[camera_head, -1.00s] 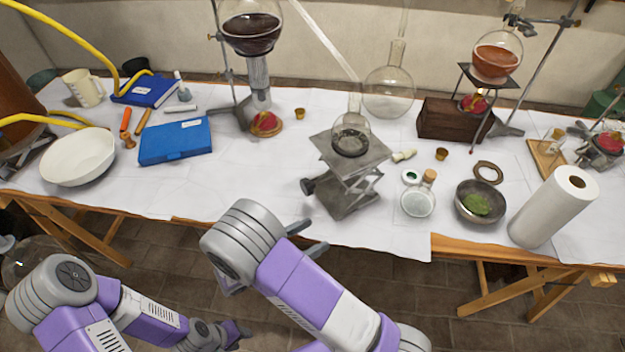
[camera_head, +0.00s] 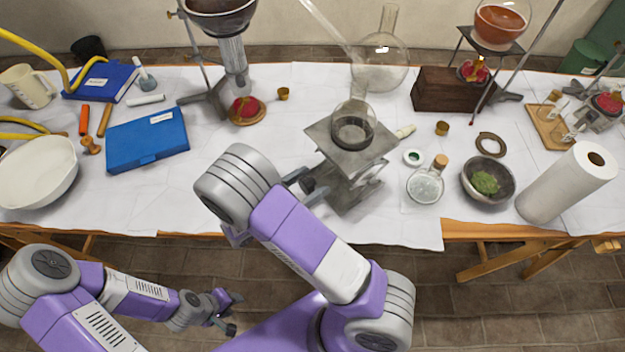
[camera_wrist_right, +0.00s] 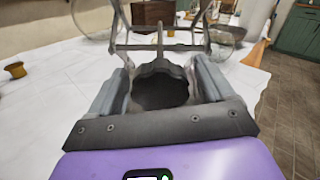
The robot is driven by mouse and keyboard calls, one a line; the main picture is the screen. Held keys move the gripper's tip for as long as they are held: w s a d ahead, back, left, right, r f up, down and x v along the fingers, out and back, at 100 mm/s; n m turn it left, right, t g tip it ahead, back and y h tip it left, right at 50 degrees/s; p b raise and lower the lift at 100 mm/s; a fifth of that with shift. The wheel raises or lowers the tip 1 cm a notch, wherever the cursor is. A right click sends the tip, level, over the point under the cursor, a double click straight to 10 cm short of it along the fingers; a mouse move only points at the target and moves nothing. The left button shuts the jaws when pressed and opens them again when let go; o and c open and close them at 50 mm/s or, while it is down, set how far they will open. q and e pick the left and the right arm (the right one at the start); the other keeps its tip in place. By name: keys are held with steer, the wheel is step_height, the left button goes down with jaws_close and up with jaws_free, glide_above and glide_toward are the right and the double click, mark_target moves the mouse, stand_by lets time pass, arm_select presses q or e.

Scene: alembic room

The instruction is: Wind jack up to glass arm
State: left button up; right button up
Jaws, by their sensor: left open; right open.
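The lab jack (camera_head: 352,155) stands at the table's front edge with a round flask (camera_head: 353,128) on its top plate. The glass arm (camera_head: 326,28) slopes down from the upper left and ends near the flask's neck. The jack's dark knob (camera_head: 308,184) is on its left side. My right gripper (camera_head: 300,181) is open at the knob. In the right wrist view the knob (camera_wrist_right: 160,88) sits between the open fingers of the gripper (camera_wrist_right: 160,76); I cannot tell whether they touch it. My left gripper (camera_head: 229,310) is open and empty, low in front of the table.
A stoppered bottle (camera_head: 425,185), a bowl of green matter (camera_head: 487,182) and a paper roll (camera_head: 566,182) stand right of the jack. A large round flask (camera_head: 380,68) is behind it. A blue case (camera_head: 147,140) lies left. White cloth between case and jack is mostly clear.

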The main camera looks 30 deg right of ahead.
steer(key=shift+d, duration=0.7)
steer(key=c, duration=1)
steer(key=shift+m, duration=1.3)
steer(key=shift+c, duration=0.2)
steer(key=o, duration=1)
steer(key=shift+o, duration=0.2)
steer(key=shift+a, duration=0.1)
